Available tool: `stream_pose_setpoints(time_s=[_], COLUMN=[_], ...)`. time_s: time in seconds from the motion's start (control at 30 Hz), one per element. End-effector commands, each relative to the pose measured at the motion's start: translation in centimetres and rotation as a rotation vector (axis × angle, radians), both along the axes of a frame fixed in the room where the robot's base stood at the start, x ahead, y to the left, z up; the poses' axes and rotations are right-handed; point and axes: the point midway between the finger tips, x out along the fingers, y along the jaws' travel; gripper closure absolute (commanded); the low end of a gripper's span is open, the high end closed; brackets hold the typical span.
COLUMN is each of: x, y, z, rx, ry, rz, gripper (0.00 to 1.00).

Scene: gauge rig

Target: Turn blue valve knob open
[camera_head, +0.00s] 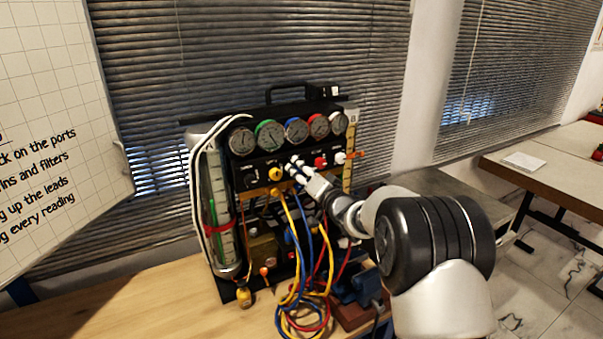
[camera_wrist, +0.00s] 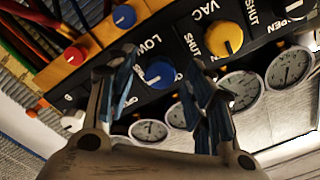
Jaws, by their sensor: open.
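The blue valve knob (camera_wrist: 159,72) sits on the black panel (camera_wrist: 180,48) by the lettering "LOW" in the wrist view. My gripper (camera_wrist: 160,74) is open, with one finger on each side of this knob. A gap shows between the knob and the fingers; I cannot tell how deep the fingers reach. In the head view my gripper (camera_head: 295,168) is at the front of the gauge rig, between the yellow knob (camera_head: 275,174) and the red knob (camera_head: 320,162). It hides the blue knob there.
Several round gauges (camera_head: 270,136) line the rig above the knobs. A blue port cap (camera_wrist: 124,16) and a red one (camera_wrist: 75,53) sit on the yellow strip. Yellow, blue and red hoses (camera_head: 290,310) hang below my gripper. The wooden bench (camera_head: 130,310) is clear at left.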

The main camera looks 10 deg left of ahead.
Motion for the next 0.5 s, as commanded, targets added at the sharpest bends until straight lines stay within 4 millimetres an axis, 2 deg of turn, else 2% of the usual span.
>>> stream_pose_setpoints(time_s=[0.4, 0.5], x=[0.66, 0.65], y=[0.48, 0.47], z=[0.00, 0.00], rx=[0.000, 0.000], ry=[0.001, 0.001], rz=[-0.001, -0.001], gripper=[0.52, 0.58])
